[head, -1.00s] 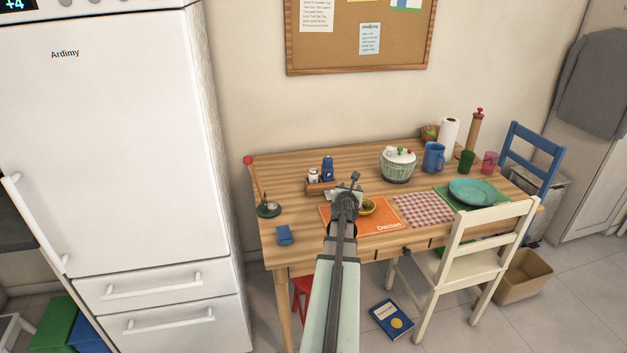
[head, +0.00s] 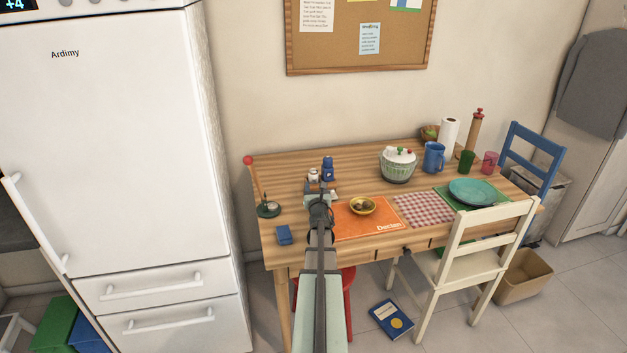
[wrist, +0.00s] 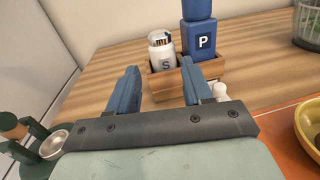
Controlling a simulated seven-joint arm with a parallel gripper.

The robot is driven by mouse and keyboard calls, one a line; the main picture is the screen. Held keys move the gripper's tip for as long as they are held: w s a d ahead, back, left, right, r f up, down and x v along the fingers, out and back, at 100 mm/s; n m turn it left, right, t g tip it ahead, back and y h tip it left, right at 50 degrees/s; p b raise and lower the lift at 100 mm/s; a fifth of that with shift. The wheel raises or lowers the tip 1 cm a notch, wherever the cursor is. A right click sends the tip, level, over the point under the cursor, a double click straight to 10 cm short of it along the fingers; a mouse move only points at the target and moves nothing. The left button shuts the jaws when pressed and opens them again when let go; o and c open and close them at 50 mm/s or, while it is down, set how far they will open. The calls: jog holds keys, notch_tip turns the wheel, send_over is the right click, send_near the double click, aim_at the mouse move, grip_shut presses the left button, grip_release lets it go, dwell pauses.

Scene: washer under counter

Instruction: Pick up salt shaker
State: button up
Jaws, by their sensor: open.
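The salt shaker (wrist: 163,57) is a white jar marked S with a metallic top, upright in a small wooden caddy (wrist: 212,70). It also shows in the head view (head: 313,174).
A yellow bowl (head: 362,206) sits on an orange placemat (head: 350,226) to the right. A green-based holder (head: 268,210) and a blue cloth-like item (head: 284,235) are at left. Bare table lies behind the caddy.

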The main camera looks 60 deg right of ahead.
aim_at(314, 177)
jog(key=shift+x, duration=3.9)
jog(key=shift+s+d, duration=0.1)
jog(key=c, duration=0.8)
